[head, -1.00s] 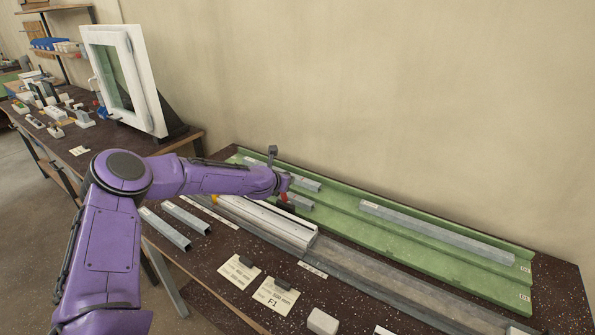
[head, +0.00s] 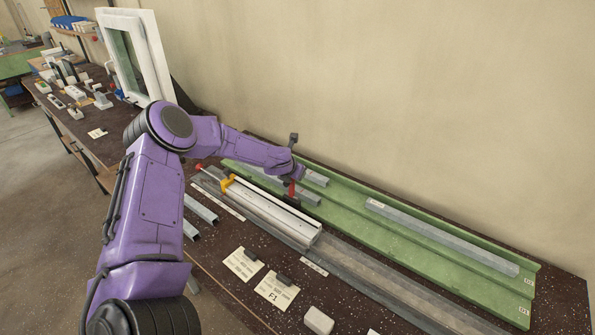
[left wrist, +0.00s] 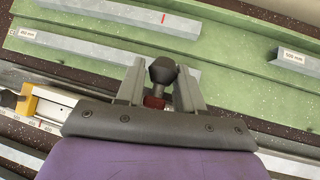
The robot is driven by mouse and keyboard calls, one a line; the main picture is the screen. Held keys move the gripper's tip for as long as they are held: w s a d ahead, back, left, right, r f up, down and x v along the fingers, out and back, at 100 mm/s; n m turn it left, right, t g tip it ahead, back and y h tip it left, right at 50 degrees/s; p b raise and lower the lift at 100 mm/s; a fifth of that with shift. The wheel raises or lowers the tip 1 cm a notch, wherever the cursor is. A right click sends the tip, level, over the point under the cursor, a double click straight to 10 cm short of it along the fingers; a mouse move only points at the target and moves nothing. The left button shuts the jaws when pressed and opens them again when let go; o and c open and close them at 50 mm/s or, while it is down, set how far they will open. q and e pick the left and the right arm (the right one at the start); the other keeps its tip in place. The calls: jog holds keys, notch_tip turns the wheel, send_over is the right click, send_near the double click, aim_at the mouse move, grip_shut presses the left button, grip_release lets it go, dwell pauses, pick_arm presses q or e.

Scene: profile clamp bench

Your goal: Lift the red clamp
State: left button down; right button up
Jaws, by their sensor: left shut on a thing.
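The red clamp (head: 292,188) shows as a small red piece below my left gripper (head: 298,172), over the white profile near the green rack. In the left wrist view my left gripper (left wrist: 160,88) is shut on the clamp. A dark round knob and a bit of red (left wrist: 154,102) show between its two grey fingers. The rest of the clamp is hidden by the hand, and I cannot tell whether it touches the profile. My right gripper is not in view.
A yellow clamp part (head: 227,183) sits at the left end of the white profile (head: 275,210). The green rack (head: 420,250) with grey metal bars lies behind. Paper cards (head: 277,289) and a white block (head: 319,320) lie in front. A white window frame (head: 135,55) stands at left.

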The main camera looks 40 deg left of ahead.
pick_arm(q)
jog(key=c, duration=0.9)
grip_release()
jog(key=shift+s+f, duration=0.25)
jog(key=shift+f, duration=0.05)
jog(key=shift+o, duration=0.2)
jog(key=shift+r, duration=0.1)
jog(key=shift+r, duration=0.25)
jog(key=v, duration=1)
jog(key=shift+b, duration=0.45)
jog(key=shift+d+f, duration=0.1)
